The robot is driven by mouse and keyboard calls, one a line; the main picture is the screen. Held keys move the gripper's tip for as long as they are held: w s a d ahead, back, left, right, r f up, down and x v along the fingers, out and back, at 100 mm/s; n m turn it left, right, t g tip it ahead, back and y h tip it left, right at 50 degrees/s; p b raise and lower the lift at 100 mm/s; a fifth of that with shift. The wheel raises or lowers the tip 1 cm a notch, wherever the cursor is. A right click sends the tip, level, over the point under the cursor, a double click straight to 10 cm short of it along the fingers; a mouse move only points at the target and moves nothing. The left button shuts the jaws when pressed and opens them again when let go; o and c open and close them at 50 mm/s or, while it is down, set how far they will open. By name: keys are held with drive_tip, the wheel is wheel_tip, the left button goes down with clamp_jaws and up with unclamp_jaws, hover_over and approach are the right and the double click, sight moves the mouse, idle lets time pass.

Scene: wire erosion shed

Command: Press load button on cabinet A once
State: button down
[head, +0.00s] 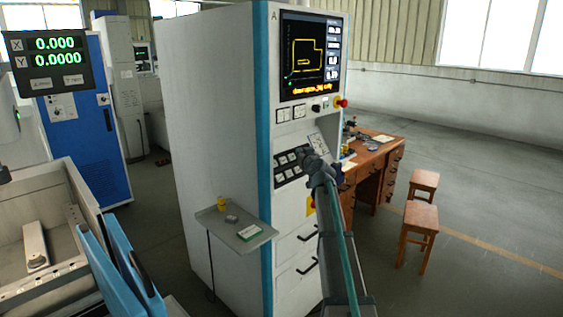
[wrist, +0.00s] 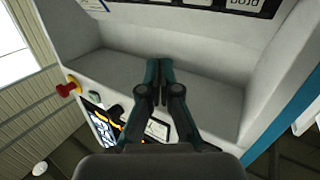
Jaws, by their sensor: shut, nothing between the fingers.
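Cabinet A (head: 215,130) is a tall grey cabinet with blue trim and an "A" at the top of its front. Its dark button panel (head: 290,168) sits below the screen, with several pale buttons whose labels are too small to read in the head view. In the wrist view a button panel (wrist: 243,5) is cut off by the top edge; upside-down lettering there seems to read "Load". My gripper (head: 312,156) is in front of the cabinet, beside the panel's upper right. In the wrist view my gripper (wrist: 160,68) is shut and empty over the grey face; contact cannot be told.
A lit screen (head: 310,55), red emergency stop (head: 341,103) and small switches (head: 291,112) are above the panel. A side shelf (head: 236,226) holds small items. A wooden desk (head: 375,165) and stools (head: 420,215) stand right, with open floor beyond.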

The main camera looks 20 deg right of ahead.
sight(283, 160)
drive_tip(key=shift+d+r+n, duration=0.3)
drive_tip(key=shift+r, duration=0.05)
idle(0.3)
drive_tip(key=shift+w+a+f, duration=0.5)
drive_tip(key=shift+w+f, duration=0.35)
drive_tip(key=shift+w, duration=0.2)
drive_tip(key=shift+w+a+f, duration=0.45)
drive_tip(key=shift+w+f, duration=0.45)
drive_tip(key=shift+w, duration=0.2)
drive_tip(key=shift+w+a+f, duration=0.5)
drive_tip(key=shift+w+f, duration=0.35)
drive_tip(key=shift+w, duration=0.2)
drive_tip(key=shift+f+b, duration=0.1)
drive_tip(key=shift+b, duration=0.25)
drive_tip(key=shift+w+a+f+b, duration=0.15)
drive_tip(key=shift+w+b, duration=0.15)
drive_tip(key=shift+b, duration=0.1)
